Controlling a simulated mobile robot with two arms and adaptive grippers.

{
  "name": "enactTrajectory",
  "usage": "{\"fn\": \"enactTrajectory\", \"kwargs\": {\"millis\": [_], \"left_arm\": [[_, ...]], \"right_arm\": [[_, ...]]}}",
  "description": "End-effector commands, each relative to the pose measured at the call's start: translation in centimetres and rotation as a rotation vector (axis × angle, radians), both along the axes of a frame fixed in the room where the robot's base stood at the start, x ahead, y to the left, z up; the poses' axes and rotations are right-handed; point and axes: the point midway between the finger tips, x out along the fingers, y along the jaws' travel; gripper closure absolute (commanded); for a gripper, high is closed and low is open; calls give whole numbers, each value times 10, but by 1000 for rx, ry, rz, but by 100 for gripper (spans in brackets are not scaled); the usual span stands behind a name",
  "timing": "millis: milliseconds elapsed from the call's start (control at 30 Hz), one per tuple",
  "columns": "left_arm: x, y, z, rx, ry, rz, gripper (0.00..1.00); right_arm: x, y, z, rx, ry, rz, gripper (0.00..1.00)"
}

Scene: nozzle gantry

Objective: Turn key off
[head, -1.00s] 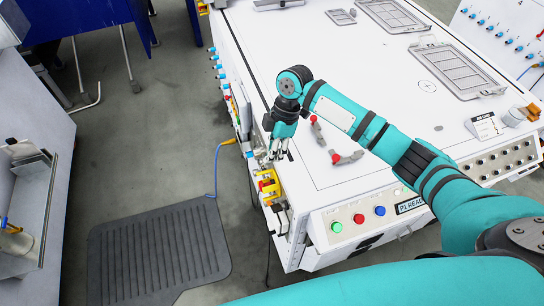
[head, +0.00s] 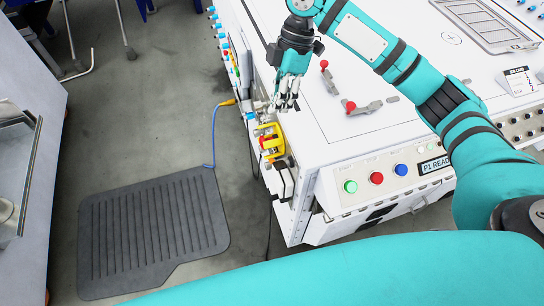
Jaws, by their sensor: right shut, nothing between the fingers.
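My right gripper (head: 285,105) points down at the left side of the white machine (head: 318,150), with its fingers shut and empty. Just below it in the picture is a yellow fitting (head: 274,150) with a red part (head: 268,143), mounted on the machine's side. The fingertips look close to metal parts above this fitting, but I cannot tell whether they touch. I cannot make out a key for certain; it may be small or hidden by the gripper. My left gripper is out of view.
A green button (head: 350,187), red button (head: 376,178) and blue button (head: 401,170) sit on the front panel. Two red-tipped clamps (head: 362,107) stand on top.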

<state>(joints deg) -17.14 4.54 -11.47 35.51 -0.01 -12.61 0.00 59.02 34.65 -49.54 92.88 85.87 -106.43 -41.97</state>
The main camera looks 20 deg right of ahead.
Motion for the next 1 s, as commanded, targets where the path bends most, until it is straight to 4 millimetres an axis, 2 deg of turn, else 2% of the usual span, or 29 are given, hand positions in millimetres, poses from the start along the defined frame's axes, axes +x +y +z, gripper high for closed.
{"fn": "enactTrajectory", "kwargs": {"millis": [267, 467, 900, 1000], "left_arm": [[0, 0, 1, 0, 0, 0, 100], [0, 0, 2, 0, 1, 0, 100], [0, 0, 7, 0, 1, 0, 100], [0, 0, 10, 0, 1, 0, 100]], "right_arm": [[0, 0, 1, 0, 0, -1, 100], [-3, 4, -13, 0, 2, 0, 100], [-22, 30, -96, 1, 2, 0, 100], [-32, 28, -108, -1, 1, 0, 100]]}}
